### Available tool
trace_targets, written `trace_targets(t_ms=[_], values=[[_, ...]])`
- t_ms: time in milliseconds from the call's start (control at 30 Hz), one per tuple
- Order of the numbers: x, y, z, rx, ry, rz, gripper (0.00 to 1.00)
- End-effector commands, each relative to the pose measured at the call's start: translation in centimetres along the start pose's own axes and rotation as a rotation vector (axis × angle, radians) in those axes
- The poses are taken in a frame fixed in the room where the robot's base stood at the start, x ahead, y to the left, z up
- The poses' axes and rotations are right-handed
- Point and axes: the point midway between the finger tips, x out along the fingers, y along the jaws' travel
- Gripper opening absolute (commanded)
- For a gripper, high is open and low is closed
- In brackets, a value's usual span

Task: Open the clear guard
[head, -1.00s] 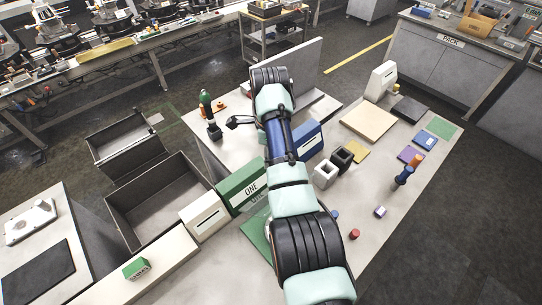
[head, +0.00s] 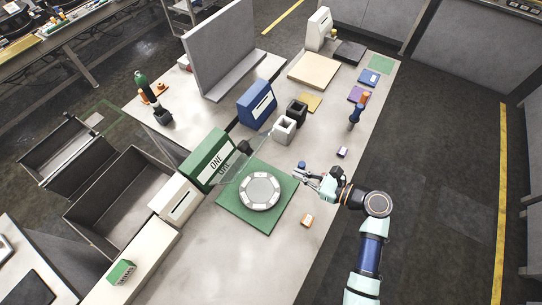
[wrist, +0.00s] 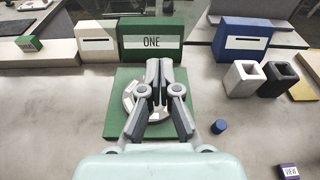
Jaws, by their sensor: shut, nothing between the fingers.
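The clear guard (head: 236,164) is a see-through panel in the head view, between the green box marked ONE (head: 211,158) and the round white fixture (head: 260,181). Its edges are faint, and I cannot tell its exact angle. The fixture sits on a green plate (head: 234,214).
A blue box (head: 257,103), a white open block (head: 284,130) and a black one (head: 297,111) stand behind the fixture. A small blue cylinder (wrist: 219,126) and an orange-topped piece (head: 307,220) lie near my gripper.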

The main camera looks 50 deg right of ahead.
Motion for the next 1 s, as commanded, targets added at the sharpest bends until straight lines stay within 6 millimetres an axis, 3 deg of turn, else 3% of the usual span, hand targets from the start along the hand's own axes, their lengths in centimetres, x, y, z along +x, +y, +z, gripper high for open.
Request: trace_targets(t_ms=[133, 333, 800, 1000], values=[[-1.3, 1.9, 0.6, 0.053, -0.072, 0.017, 0.0], [-0.3, 1.9, 0.7, 0.052, -0.072, 0.022, 0.0], [9.3, 2.1, 1.5, 0.051, -0.07, 0.023, 0.0], [10.9, 1.9, 3.9, 0.05, -0.07, 0.021, 0.0]])
